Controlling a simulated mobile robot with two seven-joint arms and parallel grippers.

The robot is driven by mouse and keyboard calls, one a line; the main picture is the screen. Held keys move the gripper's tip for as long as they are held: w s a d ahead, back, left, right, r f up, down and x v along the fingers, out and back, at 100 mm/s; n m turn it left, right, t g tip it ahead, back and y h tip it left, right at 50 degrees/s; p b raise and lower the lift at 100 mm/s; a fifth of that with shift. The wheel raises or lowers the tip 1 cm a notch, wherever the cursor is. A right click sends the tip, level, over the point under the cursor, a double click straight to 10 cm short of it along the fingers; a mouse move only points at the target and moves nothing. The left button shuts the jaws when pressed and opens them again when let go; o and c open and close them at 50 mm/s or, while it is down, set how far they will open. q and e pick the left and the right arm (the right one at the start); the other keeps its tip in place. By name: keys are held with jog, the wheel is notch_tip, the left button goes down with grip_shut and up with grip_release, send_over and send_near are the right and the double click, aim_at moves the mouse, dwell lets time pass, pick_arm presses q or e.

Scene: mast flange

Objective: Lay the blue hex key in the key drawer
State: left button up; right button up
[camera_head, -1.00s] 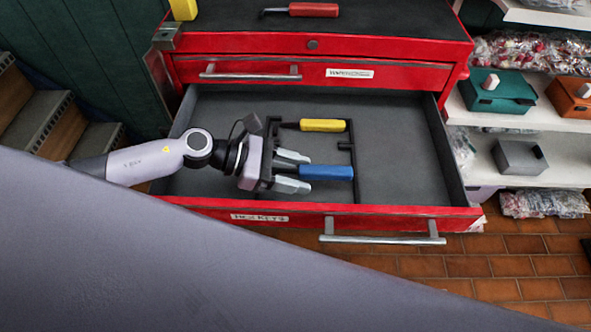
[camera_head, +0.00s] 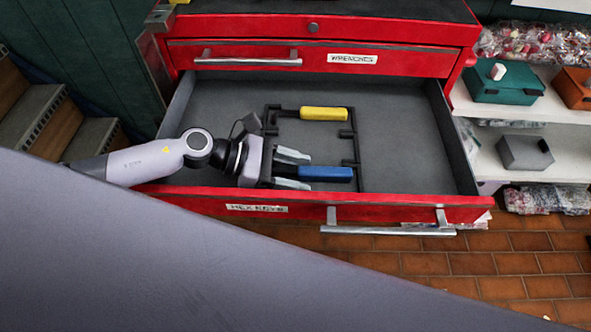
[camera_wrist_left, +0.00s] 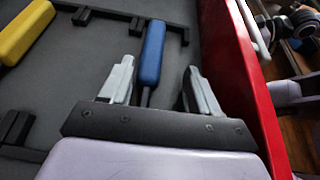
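The blue hex key (camera_head: 326,174) lies in the open key drawer (camera_head: 410,140), whose front carries a "HEX KEYS" label (camera_head: 257,208). Its handle end meets a black rack bar (camera_head: 357,150). My left gripper (camera_head: 308,170) is low in the drawer at the key's left end. In the left wrist view the fingers (camera_wrist_left: 159,70) stand wide apart. The blue handle (camera_wrist_left: 152,52) and its thin dark shaft lie between them, with gaps on both sides. The shaft's far end is hidden by the gripper. My right gripper does not show.
A yellow-handled key (camera_head: 324,114) lies in the rack behind the blue one. The closed "WRENCHES" drawer (camera_head: 300,60) is above. Shelves with a teal box (camera_head: 505,84) and a grey box (camera_head: 524,152) stand at the right. The drawer's right side is bare.

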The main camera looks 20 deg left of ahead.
pick_arm(q)
jog(key=shift+o, duration=1.2)
jog(key=shift+f, duration=0.15)
jog(key=shift+s, duration=0.1)
jog(key=shift+f, duration=0.1)
jog(key=shift+a, duration=0.2)
jog(key=b+v, duration=0.1)
jog(key=v, duration=0.4)
jog(key=shift+a+r, duration=0.2)
jog(key=shift+r, duration=0.1)
jog(key=shift+s+a+r, duration=0.2)
jog(key=shift+a+r, duration=0.2)
jog(key=shift+a, duration=0.15)
